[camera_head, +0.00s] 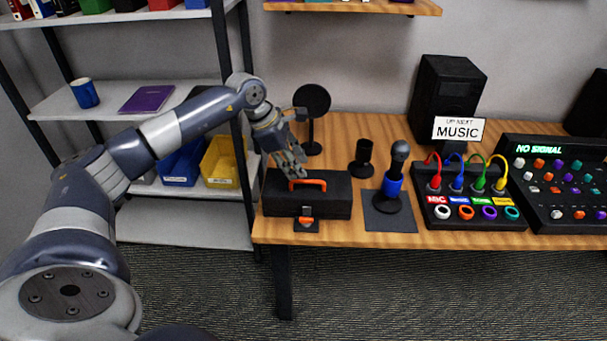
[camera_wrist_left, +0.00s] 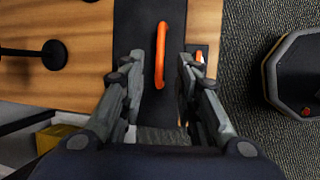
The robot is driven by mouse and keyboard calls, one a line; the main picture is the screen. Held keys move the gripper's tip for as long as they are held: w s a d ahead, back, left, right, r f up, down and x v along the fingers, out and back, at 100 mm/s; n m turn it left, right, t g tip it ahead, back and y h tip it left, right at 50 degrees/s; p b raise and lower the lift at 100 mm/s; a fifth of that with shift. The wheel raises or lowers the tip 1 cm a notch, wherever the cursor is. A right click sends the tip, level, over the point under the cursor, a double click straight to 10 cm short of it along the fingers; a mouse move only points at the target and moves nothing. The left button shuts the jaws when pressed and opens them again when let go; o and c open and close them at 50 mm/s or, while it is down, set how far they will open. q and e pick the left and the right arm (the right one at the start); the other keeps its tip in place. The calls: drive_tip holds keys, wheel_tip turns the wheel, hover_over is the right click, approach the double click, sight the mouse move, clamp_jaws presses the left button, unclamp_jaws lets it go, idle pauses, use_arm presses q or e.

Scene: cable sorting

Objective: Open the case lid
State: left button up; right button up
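The black case (camera_head: 335,200) sits at the left end of the wooden table in the head view, with its lid down. My left gripper (camera_head: 292,165) is just above the case's left part, close to the handle. In the left wrist view, the gripper (camera_wrist_left: 174,58) has its fingers apart and empty above the case. The orange handle (camera_wrist_left: 161,75) shows between the fingers, beside the left fingertip; I cannot tell whether they touch. My right gripper is out of view.
A round black stand (camera_head: 312,104) is behind the case. A small black cylinder (camera_head: 363,158) and a microphone (camera_head: 395,175) on a dark mat stand to its right. Farther right is a box with coloured cables (camera_head: 468,212). A shelf (camera_head: 180,235) is at left.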

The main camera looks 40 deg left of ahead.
sight(307, 181)
use_arm(q)
drive_tip(key=x, duration=0.5)
drive_tip(key=shift+w+d+f+p, duration=0.1)
drive_tip(key=shift+f+p, duration=0.2)
drive_tip(key=shift+f, duration=0.05)
clamp_jaws()
